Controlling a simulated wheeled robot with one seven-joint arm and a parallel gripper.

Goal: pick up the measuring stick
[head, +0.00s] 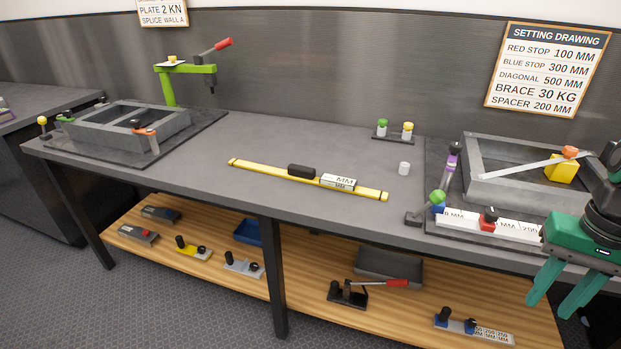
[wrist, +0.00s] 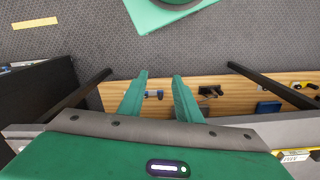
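The measuring stick (head: 268,172) is a long yellow bar lying flat near the middle of the grey bench, in the head view. A black block (head: 301,171) and a white block marked MM (head: 338,182) sit along it. Part of a yellow bar with a white marked piece also shows at the right edge of the wrist view (wrist: 312,152). My green gripper (head: 551,308) is at the far right, by the bench's front edge, well to the right of the stick. Its two fingers point down, apart and empty, also in the wrist view (wrist: 160,77).
A grey frame fixture (head: 480,150) with clamps and a white scale (head: 460,220) stands at the bench's right. A small white cylinder (head: 404,168) stands behind the stick's right end. Another frame (head: 175,128) and a green press (head: 168,88) stand at the left. A wooden shelf (head: 300,262) below holds tools.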

